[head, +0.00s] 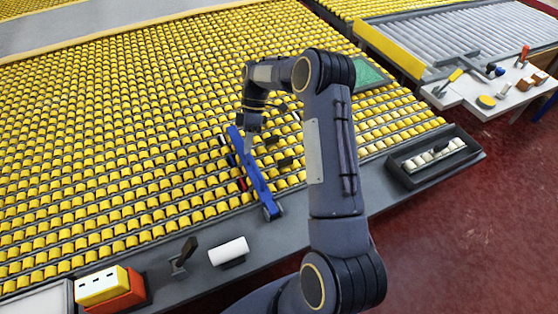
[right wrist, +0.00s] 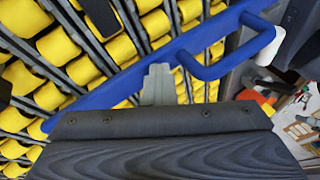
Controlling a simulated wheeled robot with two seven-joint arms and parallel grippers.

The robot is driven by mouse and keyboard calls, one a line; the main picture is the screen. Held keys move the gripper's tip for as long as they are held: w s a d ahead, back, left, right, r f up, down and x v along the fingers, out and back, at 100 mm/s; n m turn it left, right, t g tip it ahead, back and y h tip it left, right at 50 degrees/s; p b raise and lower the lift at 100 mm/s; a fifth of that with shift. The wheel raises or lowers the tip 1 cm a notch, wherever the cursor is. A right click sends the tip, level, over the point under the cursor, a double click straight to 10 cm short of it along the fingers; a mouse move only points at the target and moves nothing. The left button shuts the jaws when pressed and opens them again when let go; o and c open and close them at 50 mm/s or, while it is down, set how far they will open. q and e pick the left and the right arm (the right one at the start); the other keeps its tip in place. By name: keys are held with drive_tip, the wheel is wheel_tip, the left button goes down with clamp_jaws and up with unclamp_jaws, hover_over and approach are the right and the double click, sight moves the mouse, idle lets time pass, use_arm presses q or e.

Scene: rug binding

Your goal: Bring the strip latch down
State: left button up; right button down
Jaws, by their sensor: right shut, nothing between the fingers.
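The strip latch looks to be the long blue bar (head: 259,182), lying slanted over the yellow rollers toward the grey front edge. In the right wrist view the blue bar (right wrist: 112,92) crosses the picture diagonally and carries a raised blue loop handle (right wrist: 228,66). My right gripper (head: 248,148) is at the bar's far end, shut and empty. In the right wrist view its closed grey fingertips (right wrist: 158,74) overlap the bar, left of the loop handle. I cannot tell whether they touch it. My left gripper is not in view.
Yellow rollers (head: 110,130) fill the bed. On the front ledge are a white roll (head: 229,251), a dark upright bracket (head: 183,255), an orange and yellow box (head: 110,288) and a dark tray (head: 434,158) of white pieces. A tool table (head: 500,85) stands at right.

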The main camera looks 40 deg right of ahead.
drive_tip(key=shift+s+f, duration=0.2)
drive_tip(key=shift+f, duration=0.45)
drive_tip(key=v, duration=0.9)
drive_tip(key=shift+a+r+b, duration=0.2)
drive_tip(key=shift+a+b, duration=0.05)
drive_tip(key=shift+b, duration=0.05)
drive_tip(key=shift+s, duration=0.15)
